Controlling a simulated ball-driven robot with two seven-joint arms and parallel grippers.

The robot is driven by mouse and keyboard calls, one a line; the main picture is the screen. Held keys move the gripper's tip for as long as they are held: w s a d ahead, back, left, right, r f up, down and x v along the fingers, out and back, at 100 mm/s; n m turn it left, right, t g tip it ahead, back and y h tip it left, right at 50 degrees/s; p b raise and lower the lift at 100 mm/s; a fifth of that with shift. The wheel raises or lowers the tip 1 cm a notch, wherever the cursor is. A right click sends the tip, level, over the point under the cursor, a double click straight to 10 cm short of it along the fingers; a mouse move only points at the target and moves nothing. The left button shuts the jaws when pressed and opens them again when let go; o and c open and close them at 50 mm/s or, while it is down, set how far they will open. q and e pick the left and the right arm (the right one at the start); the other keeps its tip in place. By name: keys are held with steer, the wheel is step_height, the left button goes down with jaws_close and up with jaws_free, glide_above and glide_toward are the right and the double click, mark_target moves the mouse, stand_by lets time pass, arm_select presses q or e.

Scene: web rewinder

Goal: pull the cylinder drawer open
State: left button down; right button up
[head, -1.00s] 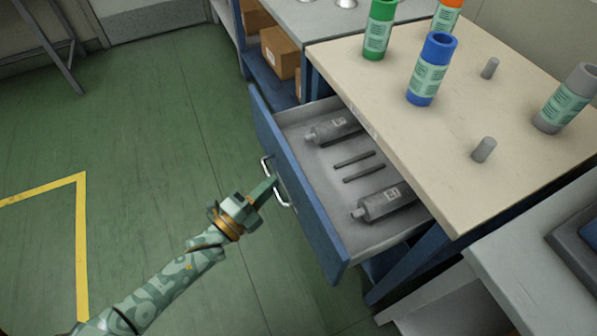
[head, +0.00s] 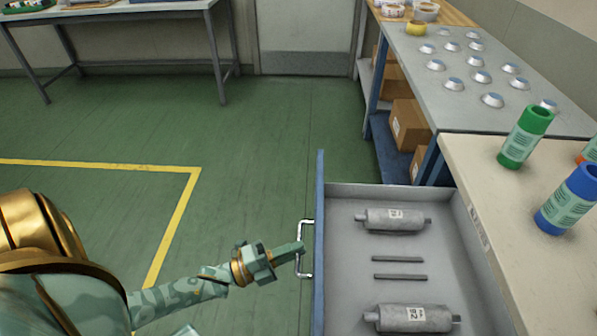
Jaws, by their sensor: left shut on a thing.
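The cylinder drawer (head: 341,250) stands out from under the beige-topped bench, with its blue front facing left. Inside lie two grey cylinders, one towards the back (head: 393,220) and one nearer (head: 412,319), with two thin dark rods (head: 399,277) between them. A silver bar handle (head: 304,232) is on the drawer front. My left gripper (head: 299,247) is shut on the handle, its fingers at the middle of the bar. My right gripper is not in view.
Green (head: 525,138) and blue (head: 568,198) tubes stand on the beige bench top (head: 480,165). Beyond is a grey table (head: 470,108) with several small metal discs, and cardboard boxes (head: 408,125) on the shelf below. The green floor left of the drawer is clear.

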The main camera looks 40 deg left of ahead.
arm_select(q)
steer(key=shift+f, duration=0.1)
steer(key=c, duration=1.5)
jaws_free()
steer(key=v, duration=1.6)
steer(key=shift+s+a, duration=0.15)
